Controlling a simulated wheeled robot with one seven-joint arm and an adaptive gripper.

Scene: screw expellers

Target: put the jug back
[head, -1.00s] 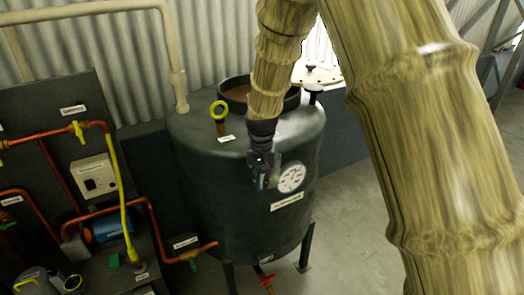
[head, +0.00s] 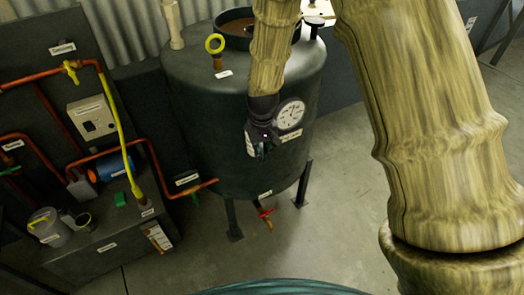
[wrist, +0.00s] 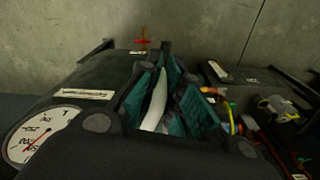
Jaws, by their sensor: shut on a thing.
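My gripper (head: 262,142) is in front of the dark tank, below its round dial. In the wrist view its teal fingers (wrist: 165,105) are shut on a pale curved piece (wrist: 155,98), narrow like a handle. I cannot tell whether this piece belongs to a jug; no jug body shows with it. A grey jug-like container (head: 48,230) with a yellow handle stands on the low bench at the left. A yellow-handled container also shows at the right of the wrist view (wrist: 280,110).
The dark tank (head: 200,115) has an open round top, a dial (head: 290,114) and a red-handled tap (head: 266,218) below. Copper pipes and a blue cylinder (head: 108,168) are at the left. A dark cup (head: 82,221) stands beside the grey container. The floor (head: 335,215) at right is clear.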

